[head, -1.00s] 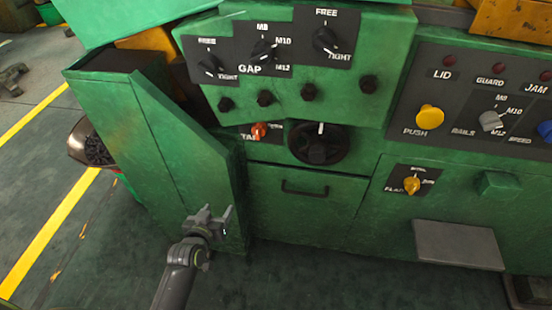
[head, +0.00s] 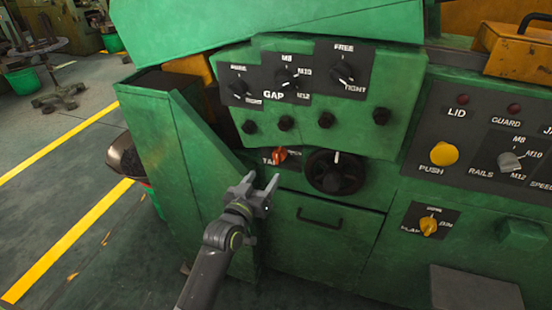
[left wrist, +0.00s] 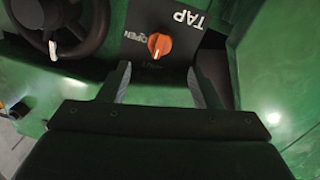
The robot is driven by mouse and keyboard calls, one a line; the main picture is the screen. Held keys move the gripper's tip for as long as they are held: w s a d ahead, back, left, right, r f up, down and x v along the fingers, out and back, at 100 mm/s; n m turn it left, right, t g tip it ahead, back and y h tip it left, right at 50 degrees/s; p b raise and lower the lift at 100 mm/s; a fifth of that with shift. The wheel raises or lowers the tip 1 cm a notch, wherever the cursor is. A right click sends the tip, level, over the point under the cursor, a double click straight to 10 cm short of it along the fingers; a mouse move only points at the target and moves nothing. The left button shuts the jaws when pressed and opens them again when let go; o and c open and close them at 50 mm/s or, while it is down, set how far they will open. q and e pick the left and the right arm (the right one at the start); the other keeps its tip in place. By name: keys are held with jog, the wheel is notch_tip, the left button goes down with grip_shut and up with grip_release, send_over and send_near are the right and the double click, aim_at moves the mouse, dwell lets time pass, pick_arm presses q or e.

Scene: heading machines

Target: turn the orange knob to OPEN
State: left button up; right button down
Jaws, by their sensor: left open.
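The orange knob (head: 280,155) sits on a small dark plate marked TAP on the green machine, left of a black handwheel. In the left wrist view the orange knob (left wrist: 159,45) shows a pale pointer line, and the word OPEN is on its left; a second label below it is too dim to read. My left gripper (head: 259,186) is open and empty, below and left of the knob in the head view. In the left wrist view the two fingers of my left gripper (left wrist: 158,84) are spread, with the knob beyond their tips, apart from them. My right gripper is not in view.
The black handwheel (head: 335,172) is close to the right of the knob. A green side panel (head: 190,175) juts out on the left. A drawer front with a handle (head: 320,220) is below. Black dials and small knobs (head: 285,123) are above.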

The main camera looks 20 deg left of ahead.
aim_at(276, 159)
pick_arm(q)
jog(key=w, duration=0.6)
jog(key=w+d, duration=0.1)
jog(key=w, duration=0.2)
jog(key=shift+w, duration=0.2)
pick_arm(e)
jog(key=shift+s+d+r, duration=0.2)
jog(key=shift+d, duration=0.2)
pick_arm(q)
jog(key=c, duration=1)
